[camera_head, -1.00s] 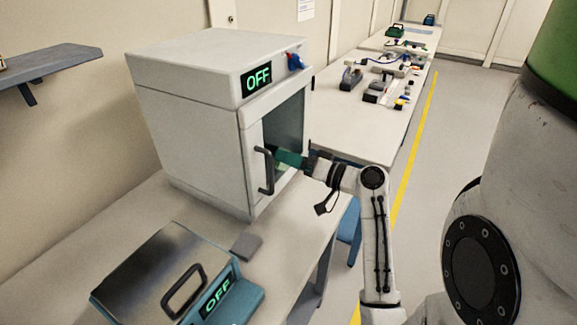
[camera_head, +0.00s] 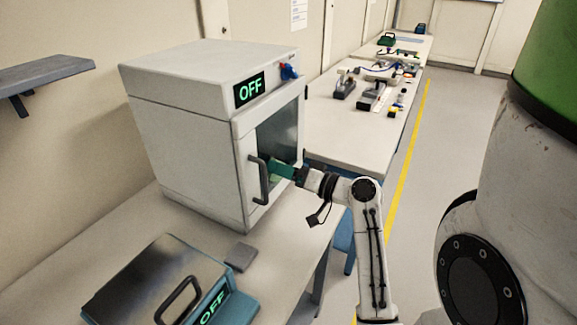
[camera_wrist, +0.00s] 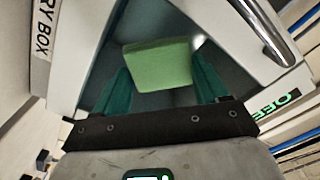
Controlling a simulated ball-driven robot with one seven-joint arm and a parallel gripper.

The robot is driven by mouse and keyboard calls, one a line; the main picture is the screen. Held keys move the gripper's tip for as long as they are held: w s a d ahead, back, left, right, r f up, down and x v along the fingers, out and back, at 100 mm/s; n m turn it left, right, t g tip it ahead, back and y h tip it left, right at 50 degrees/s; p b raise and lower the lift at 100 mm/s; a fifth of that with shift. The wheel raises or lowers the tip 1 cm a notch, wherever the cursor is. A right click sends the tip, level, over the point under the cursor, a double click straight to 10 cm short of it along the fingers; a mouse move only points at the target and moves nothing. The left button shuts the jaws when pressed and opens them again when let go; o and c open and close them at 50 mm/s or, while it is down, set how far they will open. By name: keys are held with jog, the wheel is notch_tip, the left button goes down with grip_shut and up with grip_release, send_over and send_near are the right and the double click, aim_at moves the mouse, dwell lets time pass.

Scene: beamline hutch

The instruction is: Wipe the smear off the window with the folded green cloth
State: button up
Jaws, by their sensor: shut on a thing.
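The window (camera_head: 284,128) is a dark glass pane in the front door of a white cabinet. My gripper (camera_head: 281,170), with teal fingers, is at the lower part of this pane, just right of the door handle (camera_head: 261,180). In the wrist view my gripper (camera_wrist: 162,82) is shut on the folded green cloth (camera_wrist: 158,64), a light green pad between the two fingers and facing the glass. I cannot tell whether the cloth touches the pane. The smear is not clearly visible; the cloth and fingers cover part of the glass.
The white cabinet (camera_head: 185,150) shows a green OFF sign and stands on a bench. A teal device (camera_head: 165,280) with a handle and a small grey block (camera_head: 241,257) are in front. A bench (camera_head: 340,125) with instruments runs behind. Floor is clear right of the yellow line.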

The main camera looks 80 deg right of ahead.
jog(key=shift+w+a+y, duration=0.3)
jog(key=shift+w+a, duration=0.2)
jog(key=shift+a, duration=0.25)
jog(key=v, duration=0.6)
jog(key=shift+b, duration=0.35)
jog(key=shift+s+d, duration=0.1)
jog(key=shift+s, duration=0.15)
jog(key=shift+v, duration=1.35)
